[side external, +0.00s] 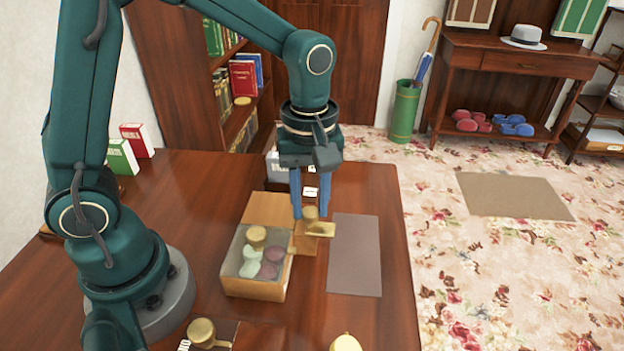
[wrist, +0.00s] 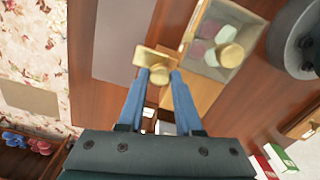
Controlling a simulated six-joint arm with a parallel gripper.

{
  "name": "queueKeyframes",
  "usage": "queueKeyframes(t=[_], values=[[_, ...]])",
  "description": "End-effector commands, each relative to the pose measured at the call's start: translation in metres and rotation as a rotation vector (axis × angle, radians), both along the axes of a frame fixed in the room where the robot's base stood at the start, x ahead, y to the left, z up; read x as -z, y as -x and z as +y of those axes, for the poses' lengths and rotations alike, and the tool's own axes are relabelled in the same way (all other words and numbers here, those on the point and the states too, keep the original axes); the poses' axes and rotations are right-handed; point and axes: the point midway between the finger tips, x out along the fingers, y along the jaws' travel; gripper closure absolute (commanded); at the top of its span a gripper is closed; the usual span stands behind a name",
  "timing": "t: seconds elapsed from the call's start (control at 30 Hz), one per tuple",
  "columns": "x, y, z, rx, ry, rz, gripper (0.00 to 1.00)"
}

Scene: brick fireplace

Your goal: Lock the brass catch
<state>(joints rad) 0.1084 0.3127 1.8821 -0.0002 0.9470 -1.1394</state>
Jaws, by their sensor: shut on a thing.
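The brass catch (side external: 320,230) has a flat plate or lever with a round knob, and sits at the right side of a wooden box (side external: 256,289). In the wrist view the catch (wrist: 148,56) lies across the fingertips, next to the box (wrist: 191,35). My gripper (side external: 310,213) points down with its blue fingers shut on the catch's knob; the wrist view also shows the fingertips (wrist: 159,76) on either side of it. Whether the catch is engaged cannot be told.
A grey-brown mat (side external: 355,256) lies on the table just right of the catch. More brass pieces (side external: 202,331) (side external: 345,343) stand at the table's front. The table right of the mat is clear.

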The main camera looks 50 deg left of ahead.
Motion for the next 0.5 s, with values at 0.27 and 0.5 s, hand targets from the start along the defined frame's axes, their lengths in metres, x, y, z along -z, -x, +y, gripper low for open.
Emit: queueKeyframes(t=[0.27,0.5], values=[[-0.0006,-0.0002,-0.0001,0.129,0.001,-0.001,1.00],[-0.0008,-0.0001,-0.0001,0.338,0.000,-0.001,1.00]])
